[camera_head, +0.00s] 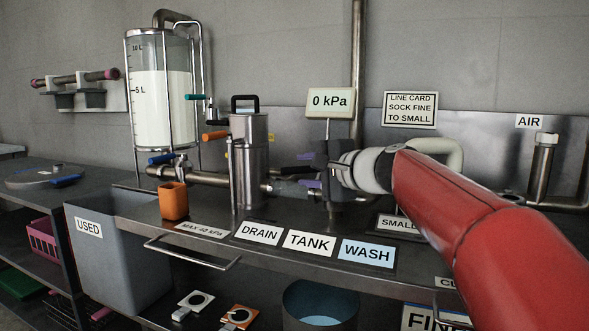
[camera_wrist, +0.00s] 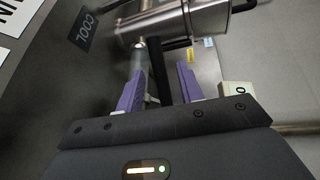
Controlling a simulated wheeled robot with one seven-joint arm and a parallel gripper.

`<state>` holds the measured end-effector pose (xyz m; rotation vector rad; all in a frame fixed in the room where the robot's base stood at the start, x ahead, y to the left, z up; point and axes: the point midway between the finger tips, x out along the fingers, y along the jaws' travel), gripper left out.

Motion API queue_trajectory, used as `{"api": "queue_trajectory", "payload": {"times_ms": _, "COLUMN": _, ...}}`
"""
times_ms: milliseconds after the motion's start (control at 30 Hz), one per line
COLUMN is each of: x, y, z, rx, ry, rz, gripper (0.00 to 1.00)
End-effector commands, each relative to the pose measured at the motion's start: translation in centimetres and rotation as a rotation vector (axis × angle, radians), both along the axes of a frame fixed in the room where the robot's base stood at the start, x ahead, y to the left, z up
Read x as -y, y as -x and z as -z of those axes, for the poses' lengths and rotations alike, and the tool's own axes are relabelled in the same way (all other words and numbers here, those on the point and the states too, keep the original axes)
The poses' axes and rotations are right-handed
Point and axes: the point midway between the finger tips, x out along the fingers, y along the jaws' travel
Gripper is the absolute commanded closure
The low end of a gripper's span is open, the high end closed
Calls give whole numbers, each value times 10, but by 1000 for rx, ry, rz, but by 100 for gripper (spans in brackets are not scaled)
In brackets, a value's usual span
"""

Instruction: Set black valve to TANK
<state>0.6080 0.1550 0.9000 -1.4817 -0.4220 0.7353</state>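The black valve lever (camera_head: 296,170) sticks out level from the pipework right of the steel canister. My gripper (camera_head: 306,170) is at this lever, with one purple finger above it and one below. In the wrist view, my gripper (camera_wrist: 158,90) has its fingers well apart, and the black lever (camera_wrist: 160,72) lies between them. I cannot tell whether either finger touches it. The TANK plate (camera_head: 309,243) lies on the counter front between the DRAIN plate (camera_head: 258,233) and the WASH plate (camera_head: 366,253). The valve body is mostly hidden by my wrist.
A graduated tank (camera_head: 160,105) of white liquid is behind, with teal and blue levers. An orange cup (camera_head: 174,201) stands on the counter. A 0 kPa display (camera_head: 330,102) is above my gripper.

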Motion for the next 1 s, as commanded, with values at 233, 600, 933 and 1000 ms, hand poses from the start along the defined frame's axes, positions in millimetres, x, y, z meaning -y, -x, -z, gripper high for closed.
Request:
{"api": "queue_trajectory", "payload": {"times_ms": 233, "x": -25, "y": -27, "z": 7, "rx": -2, "ry": 0, "rz": -1, "gripper": 63}}
{"api": "queue_trajectory", "payload": {"times_ms": 600, "x": -33, "y": -35, "z": 9, "rx": -1, "ry": 1, "rz": 0, "gripper": 63}}
{"api": "queue_trajectory", "payload": {"times_ms": 933, "x": -32, "y": -35, "z": 9, "rx": -1, "ry": 1, "rz": 0, "gripper": 100}}
{"api": "queue_trajectory", "payload": {"times_ms": 1000, "x": -32, "y": -35, "z": 9, "rx": -1, "ry": 1, "rz": 0, "gripper": 100}}
